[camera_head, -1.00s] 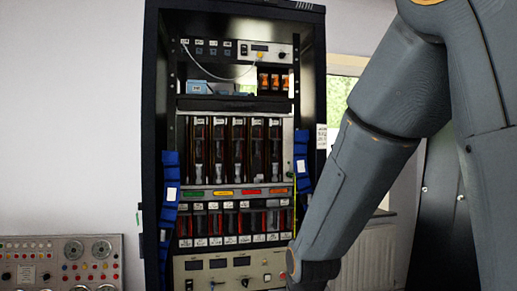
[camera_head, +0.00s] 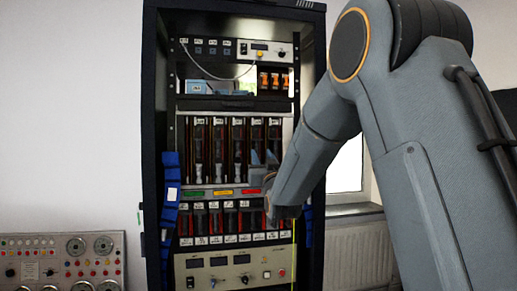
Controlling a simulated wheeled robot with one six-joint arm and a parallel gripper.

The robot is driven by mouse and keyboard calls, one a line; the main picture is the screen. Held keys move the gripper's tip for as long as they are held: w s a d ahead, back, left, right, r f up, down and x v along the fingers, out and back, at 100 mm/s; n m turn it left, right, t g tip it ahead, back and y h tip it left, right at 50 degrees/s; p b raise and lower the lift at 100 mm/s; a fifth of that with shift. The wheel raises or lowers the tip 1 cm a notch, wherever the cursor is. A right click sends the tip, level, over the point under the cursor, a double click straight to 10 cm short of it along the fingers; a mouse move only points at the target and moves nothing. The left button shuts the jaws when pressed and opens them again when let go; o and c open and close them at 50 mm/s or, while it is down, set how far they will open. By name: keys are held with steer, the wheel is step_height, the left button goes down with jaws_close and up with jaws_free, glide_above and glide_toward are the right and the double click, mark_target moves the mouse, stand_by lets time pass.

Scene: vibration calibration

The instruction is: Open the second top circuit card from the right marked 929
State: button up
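The rack holds an upper row of tall dark circuit cards with white labels at the top. The second card from the right (camera_head: 256,133) in that row is closed, flush with the others; its label is too small to read. My gripper (camera_head: 263,157) is in front of the lower part of the two right-hand cards.
A strip of coloured labels (camera_head: 223,192) runs below the upper cards, with a lower row of smaller cards (camera_head: 214,222) under it. Blue cable bundles (camera_head: 171,205) hang at the rack's side. A control panel (camera_head: 62,262) stands at lower left. My arm covers the right side.

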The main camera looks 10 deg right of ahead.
mark_target(258, 147)
steer(key=p+x, duration=0.1)
steer(key=x, duration=0.5)
steer(key=shift+w+p, duration=0.15)
steer(key=shift+p, duration=0.2)
jaws_close()
